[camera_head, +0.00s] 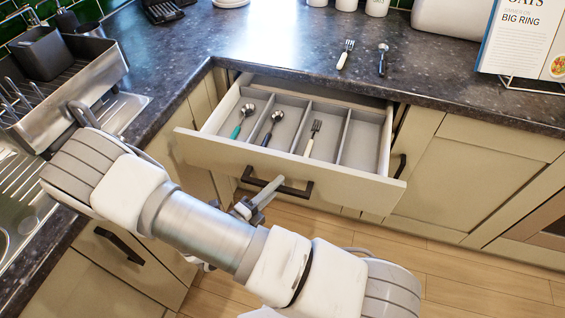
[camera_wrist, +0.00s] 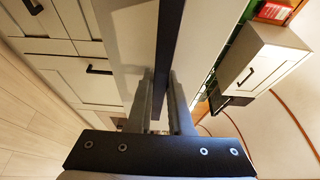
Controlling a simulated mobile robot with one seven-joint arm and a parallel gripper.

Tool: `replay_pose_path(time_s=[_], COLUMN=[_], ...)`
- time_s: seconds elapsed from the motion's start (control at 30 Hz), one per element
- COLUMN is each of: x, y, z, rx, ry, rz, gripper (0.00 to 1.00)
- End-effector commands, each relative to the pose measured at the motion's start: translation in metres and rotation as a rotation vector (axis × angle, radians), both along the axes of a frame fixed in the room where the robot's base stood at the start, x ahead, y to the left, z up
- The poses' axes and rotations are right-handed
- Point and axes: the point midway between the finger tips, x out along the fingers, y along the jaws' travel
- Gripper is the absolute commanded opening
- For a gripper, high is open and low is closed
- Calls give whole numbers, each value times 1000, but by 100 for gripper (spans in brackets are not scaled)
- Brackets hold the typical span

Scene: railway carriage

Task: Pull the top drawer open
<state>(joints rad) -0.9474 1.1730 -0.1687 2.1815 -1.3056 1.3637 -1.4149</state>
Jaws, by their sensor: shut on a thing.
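The top drawer (camera_head: 287,171) is pulled out from under the dark worktop. Its tray has several compartments, and the far right one is empty. A spoon with a teal handle (camera_head: 241,121), a dark-handled spoon (camera_head: 271,127) and a white-handled fork (camera_head: 312,137) lie in separate compartments. My gripper (camera_head: 258,195) is at the left part of the dark bar handle (camera_head: 287,187) on the drawer front. In the wrist view my gripper's two fingers (camera_wrist: 162,85) are shut on the handle (camera_wrist: 168,50). My arm crosses below the drawer.
A fork (camera_head: 345,55) and a spoon (camera_head: 383,60) lie on the worktop (camera_head: 290,40). A dish rack (camera_head: 65,85) and the sink (camera_head: 15,200) are at the left. A propped book (camera_head: 520,40) stands at the right. Wooden floor (camera_head: 470,275) is clear at the lower right.

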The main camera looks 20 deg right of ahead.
Motion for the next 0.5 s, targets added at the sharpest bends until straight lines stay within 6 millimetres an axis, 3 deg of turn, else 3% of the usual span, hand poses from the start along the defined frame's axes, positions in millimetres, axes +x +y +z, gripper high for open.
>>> replay_pose_path(time_s=[0.2,0.5], x=[-20,-28], y=[14,19], z=[1,0], rx=[-2,-2], ry=[-1,-1], rz=[2,1], gripper=[0,0])
